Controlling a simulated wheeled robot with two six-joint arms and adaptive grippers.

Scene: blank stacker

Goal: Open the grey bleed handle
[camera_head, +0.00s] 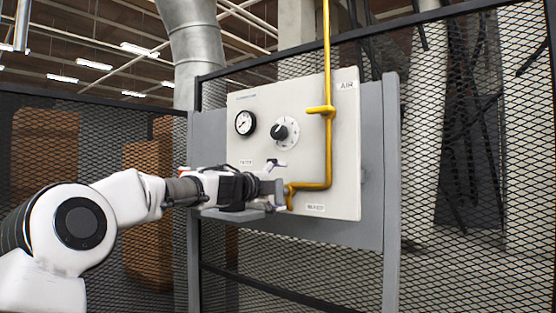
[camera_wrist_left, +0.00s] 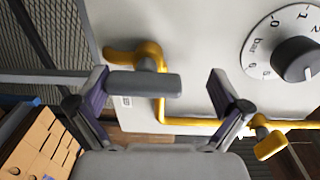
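The grey bleed handle (camera_wrist_left: 145,85) is a short rounded bar on the lower bend of the yellow pipe (camera_wrist_left: 160,105). In the left wrist view it lies across the space between the fingers of my left gripper (camera_wrist_left: 160,84), its left end close to the left finger. I cannot tell whether they touch. The fingers are spread apart, with a gap between the bar and the right finger. In the head view my left gripper (camera_head: 268,190) is at the panel's lower left, beside the pipe's lower end, and mostly hides the handle. My right gripper is not in view.
The pale panel (camera_head: 245,120) carries a pressure gauge (camera_head: 245,122), a dial with a dark knob (camera_head: 280,132) and a yellow valve handle (camera_head: 321,110) higher on the pipe. Black mesh fencing (camera_head: 450,240) stands on both sides.

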